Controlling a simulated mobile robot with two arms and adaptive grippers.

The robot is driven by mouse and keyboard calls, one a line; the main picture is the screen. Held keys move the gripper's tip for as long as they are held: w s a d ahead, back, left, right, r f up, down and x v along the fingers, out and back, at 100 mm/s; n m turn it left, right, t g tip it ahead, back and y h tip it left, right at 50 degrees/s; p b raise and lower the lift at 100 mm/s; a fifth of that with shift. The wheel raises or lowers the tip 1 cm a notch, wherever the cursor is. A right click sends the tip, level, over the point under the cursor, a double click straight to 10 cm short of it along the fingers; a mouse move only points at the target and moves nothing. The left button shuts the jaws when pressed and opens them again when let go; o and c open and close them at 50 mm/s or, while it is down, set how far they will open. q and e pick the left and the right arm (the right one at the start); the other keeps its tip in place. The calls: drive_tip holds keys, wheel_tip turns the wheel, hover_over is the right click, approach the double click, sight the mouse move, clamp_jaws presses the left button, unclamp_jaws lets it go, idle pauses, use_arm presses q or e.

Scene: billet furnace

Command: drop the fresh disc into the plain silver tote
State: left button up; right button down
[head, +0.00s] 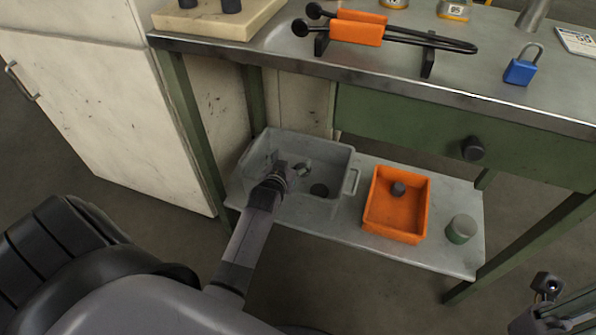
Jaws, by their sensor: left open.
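The plain silver tote (342,160) is an open grey bin on the lower shelf under the bench. A dark round disc (320,190) lies flat on its floor; I cannot tell for sure that it is the fresh disc. My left gripper (289,168) reaches down over the tote's left half. It is open, and nothing shows between its fingers; the disc is apart from it, to the right. The arm and gripper hide part of the tote's near left side. My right gripper (548,287) shows only partly at the lower right edge, away from the shelf.
A green-topped round can (461,229) stands farther right. The bench top (480,65) and its drawer (420,120) overhang the shelf's back. A bench leg (190,130) stands left.

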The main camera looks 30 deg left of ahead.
use_arm(q)
drive_tip(key=v, duration=0.8)
drive_tip(key=shift+s, duration=0.25)
drive_tip(key=shift+d+r, duration=0.1)
drive_tip(key=shift+r, duration=0.05)
